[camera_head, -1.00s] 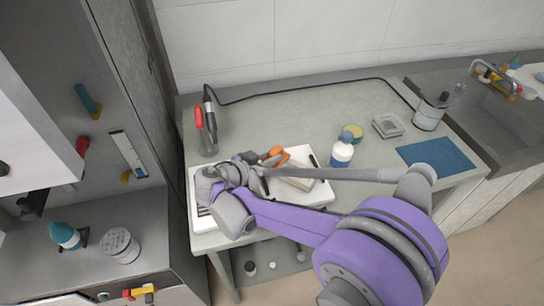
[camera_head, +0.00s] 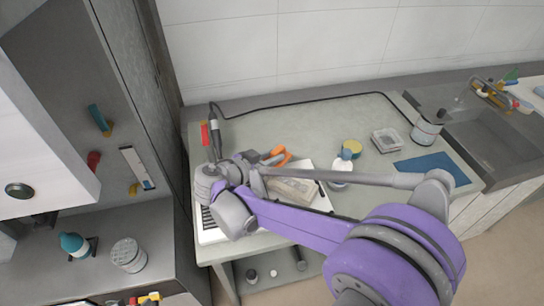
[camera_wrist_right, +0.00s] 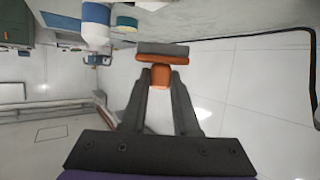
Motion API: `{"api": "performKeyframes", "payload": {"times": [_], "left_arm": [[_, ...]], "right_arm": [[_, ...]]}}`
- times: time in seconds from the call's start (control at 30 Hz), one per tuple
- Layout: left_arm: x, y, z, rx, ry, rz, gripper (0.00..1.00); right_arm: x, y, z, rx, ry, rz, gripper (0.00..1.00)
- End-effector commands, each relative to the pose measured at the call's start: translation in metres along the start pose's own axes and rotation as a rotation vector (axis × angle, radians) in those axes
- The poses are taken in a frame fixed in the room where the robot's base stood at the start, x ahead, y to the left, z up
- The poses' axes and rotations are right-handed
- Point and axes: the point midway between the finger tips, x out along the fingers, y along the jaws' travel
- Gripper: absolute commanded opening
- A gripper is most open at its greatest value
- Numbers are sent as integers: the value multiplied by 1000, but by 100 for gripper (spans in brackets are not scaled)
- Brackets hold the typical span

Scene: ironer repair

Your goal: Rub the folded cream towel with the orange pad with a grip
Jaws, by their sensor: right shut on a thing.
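My right gripper (camera_head: 258,178) reaches in over the white board on the workbench. In the right wrist view its two fingers (camera_wrist_right: 160,80) are shut on the grip of the orange pad (camera_wrist_right: 162,58), which has a grey layer on its far side. In the head view the pad is mostly hidden by my wrist. The folded cream towel (camera_head: 292,188) lies on the white board, just right of my right gripper. I cannot tell whether the pad touches it. My left gripper is not in view.
An orange-handled thing (camera_head: 281,154) lies behind the gripper. A white bottle (camera_head: 340,178) stands right of the towel, partly behind my arm. A yellow-green sponge (camera_head: 352,147), a clear box (camera_head: 387,140) and a blue mat (camera_head: 432,168) lie farther right. A corded tool (camera_head: 214,135) stands back left.

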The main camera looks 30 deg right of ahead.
Motion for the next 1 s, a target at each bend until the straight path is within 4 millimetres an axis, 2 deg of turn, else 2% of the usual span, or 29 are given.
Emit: {"api": "performKeyframes", "payload": {"times": [0.47,1.0], "left_arm": [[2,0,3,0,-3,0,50],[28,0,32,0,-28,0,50]], "right_arm": [[2,1,4,-1,0,1,0],[18,2,48,1,3,0,0]]}}
